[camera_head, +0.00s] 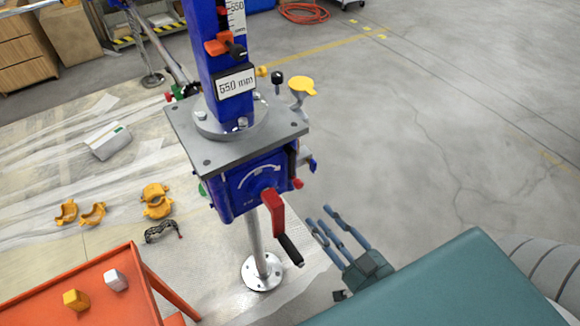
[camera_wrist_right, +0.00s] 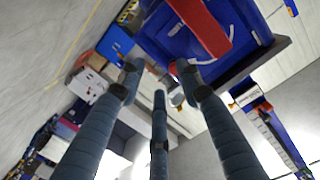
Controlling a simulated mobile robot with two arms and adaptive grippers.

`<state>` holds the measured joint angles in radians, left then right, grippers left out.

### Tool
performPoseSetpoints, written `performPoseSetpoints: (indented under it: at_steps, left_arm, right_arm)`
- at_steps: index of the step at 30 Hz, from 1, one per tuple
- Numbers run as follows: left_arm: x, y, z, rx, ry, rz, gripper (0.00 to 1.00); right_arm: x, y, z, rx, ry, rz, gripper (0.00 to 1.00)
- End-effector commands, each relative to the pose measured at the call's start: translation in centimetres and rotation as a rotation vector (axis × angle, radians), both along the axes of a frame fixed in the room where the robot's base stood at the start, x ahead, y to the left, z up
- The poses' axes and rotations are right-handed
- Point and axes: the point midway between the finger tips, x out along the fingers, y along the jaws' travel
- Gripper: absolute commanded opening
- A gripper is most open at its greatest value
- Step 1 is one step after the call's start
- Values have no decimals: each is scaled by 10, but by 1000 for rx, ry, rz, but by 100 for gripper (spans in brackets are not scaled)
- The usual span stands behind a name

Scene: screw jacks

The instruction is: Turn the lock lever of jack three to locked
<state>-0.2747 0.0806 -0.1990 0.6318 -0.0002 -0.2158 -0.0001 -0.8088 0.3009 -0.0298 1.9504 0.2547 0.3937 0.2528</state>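A blue screw jack (camera_head: 252,185) with a grey top plate stands on a steel post; no jack number is readable on it. Its front carries a white curved arrow and a red crank arm (camera_head: 273,213) with a black grip (camera_head: 290,250). A lever with a black knob (camera_head: 277,79) rises behind the plate; I cannot tell which part is the lock lever. My right gripper (camera_head: 333,228) is empty, its fingers spread, just right of the black grip and apart from it. In the right wrist view the blue housing and red arm (camera_wrist_right: 204,28) lie beyond the fingertips. My left gripper is not in view.
A yellow cap-like part (camera_head: 301,85) stands beside the plate. An orange table (camera_head: 85,290) with two small blocks is at lower left. Yellow clamps (camera_head: 157,200) lie on the floor.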

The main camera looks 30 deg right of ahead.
Motion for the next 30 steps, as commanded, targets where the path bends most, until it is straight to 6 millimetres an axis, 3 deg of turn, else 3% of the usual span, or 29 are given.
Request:
performPoseSetpoints:
  at_steps: [1, 4, 12, 21, 25, 30]
  left_arm:
    - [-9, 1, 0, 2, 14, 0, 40]
    - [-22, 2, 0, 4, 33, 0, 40]
    - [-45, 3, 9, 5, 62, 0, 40]
    - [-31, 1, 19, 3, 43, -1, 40]
    - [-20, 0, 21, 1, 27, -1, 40]
    - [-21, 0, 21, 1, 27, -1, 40]
  right_arm:
    - [0, 1, 15, 13, -25, 4, 35]
    - [4, 3, 30, 25, -53, 6, 35]
    - [45, 8, 33, 25, -57, 5, 35]
    - [95, 15, 31, 23, -55, 5, 35]
    - [105, 17, 29, 22, -53, 5, 35]
    - [108, 17, 28, 22, -52, 5, 35]
